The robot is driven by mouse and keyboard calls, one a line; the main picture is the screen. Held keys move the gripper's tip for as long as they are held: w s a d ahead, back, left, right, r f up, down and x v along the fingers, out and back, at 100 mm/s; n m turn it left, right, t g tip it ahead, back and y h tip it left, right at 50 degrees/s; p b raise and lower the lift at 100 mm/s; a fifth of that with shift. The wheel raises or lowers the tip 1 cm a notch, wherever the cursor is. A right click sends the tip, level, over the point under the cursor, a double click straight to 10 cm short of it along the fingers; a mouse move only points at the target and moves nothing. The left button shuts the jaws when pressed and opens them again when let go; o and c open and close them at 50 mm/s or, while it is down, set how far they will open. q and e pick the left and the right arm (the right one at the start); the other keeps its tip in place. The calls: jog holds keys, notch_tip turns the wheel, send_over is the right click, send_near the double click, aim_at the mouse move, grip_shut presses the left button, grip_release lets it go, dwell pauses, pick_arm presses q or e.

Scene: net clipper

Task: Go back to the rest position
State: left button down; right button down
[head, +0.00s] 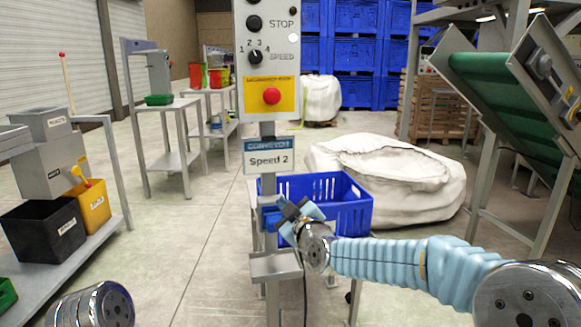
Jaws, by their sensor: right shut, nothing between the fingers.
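My right arm comes in from the lower right in its light blue sleeve. My right gripper (284,210) is shut and empty. It appears in front of the post below the control panel (268,118), overlapping the blue crate (340,215) in the picture. I cannot tell whether it touches the post. Of my left arm only a round metal part shows at the bottom left; the left gripper is out of view.
The panel has a red button (271,96), a speed knob (255,57) and a "Speed 2" sign (269,158). A white sack (392,178) stands behind the crate. A green conveyor (510,90) is at right. A bench with black bin (45,229) and yellow bin (92,208) is at left.

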jog(key=s+d+f+m+g+h, duration=0.1)
jog(key=s+d+f+m+g, duration=0.15)
jog(key=f, duration=0.95)
jog(key=s+d+f+m+g+h, duration=0.1)
jog(key=s+d+f+m+g, duration=0.2)
jog(key=f, duration=0.8)
jog(key=s+d+f+m+g+h, duration=0.15)
jog(key=s+f, duration=0.25)
jog(key=f, duration=0.8)
jog(key=s+d+f+m+g, duration=0.2)
jog(key=s+f, duration=0.6)
jog(key=s, duration=0.5)
jog(key=s+d+f+m+g, duration=0.3)
jog(key=s+f+m+g, duration=0.2)
jog(key=s, duration=0.8)
notch_tip(320, 180, down, 3)
jog(key=shift+s+d+f+g, duration=0.2)
jog(key=shift+s+g, duration=0.1)
jog(key=shift+g, duration=0.6)
